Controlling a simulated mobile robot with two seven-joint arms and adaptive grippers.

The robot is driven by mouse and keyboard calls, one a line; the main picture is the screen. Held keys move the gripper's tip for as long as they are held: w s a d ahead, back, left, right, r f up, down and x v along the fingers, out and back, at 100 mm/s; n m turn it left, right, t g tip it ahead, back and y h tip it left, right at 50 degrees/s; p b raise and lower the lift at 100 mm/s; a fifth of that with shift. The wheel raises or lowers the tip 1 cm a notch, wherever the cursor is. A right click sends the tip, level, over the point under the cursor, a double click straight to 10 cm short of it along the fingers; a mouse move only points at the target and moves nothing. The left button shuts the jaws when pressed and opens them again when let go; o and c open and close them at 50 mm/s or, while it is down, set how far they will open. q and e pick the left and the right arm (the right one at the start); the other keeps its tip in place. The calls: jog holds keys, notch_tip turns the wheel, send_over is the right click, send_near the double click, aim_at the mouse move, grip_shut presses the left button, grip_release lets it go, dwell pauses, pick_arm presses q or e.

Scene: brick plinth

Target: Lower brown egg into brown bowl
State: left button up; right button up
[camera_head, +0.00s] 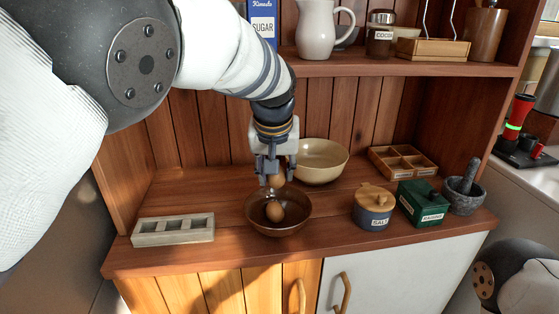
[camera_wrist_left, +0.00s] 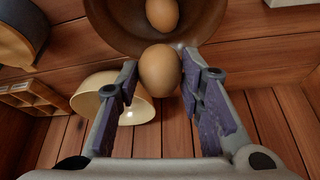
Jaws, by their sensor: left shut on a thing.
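My left gripper (camera_head: 273,172) points down over the brown bowl (camera_head: 299,222) and is shut on a brown egg (camera_head: 277,182). In the left wrist view this egg (camera_wrist_left: 160,71) sits between the two fingertips, with the bowl (camera_wrist_left: 112,24) beyond it. A second brown egg (camera_head: 274,211) lies inside the bowl; it also shows in the left wrist view (camera_wrist_left: 162,14). In the head view the held egg is partly hidden by the fingers. Whether it touches the bowl or the other egg, I cannot tell. My right gripper is not in view.
A cream bowl (camera_head: 322,163) stands close behind the brown bowl. A pale compartment tray (camera_head: 173,231) lies to the left. A salt jar (camera_head: 373,210), green box (camera_head: 421,205), mortar (camera_head: 465,197) and wooden divided box (camera_head: 403,162) stand right. A shelf (camera_head: 390,68) runs above.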

aim_at(276, 188)
pick_arm(q)
jog(key=shift+f, duration=1.8)
jog(key=shift+f, duration=0.4)
jog(key=o, duration=0.8)
jog(key=shift+r, duration=0.1)
